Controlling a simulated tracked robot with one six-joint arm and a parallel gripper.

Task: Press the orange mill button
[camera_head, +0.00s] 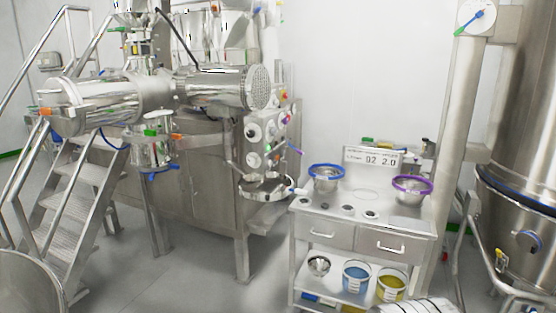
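A steel machine with a horizontal drum (215,88) stands at the centre left. A control panel (268,135) with several round dials, knobs and small coloured buttons is on its front right. A small orange spot (283,95) shows near the panel's top edge; I cannot tell whether it is the mill button. Other orange parts are a fitting (176,137) under the drum and one at the drum's far left (44,111). My gripper is not in view.
A steel bench (345,222) with a blue-rimmed bowl (326,174), a purple-rimmed bowl (411,187) and a display (374,158) stands right of the machine. Steel stairs (75,200) are at left, a large vessel (520,150) at right. Grey floor (195,255) is clear before the machine.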

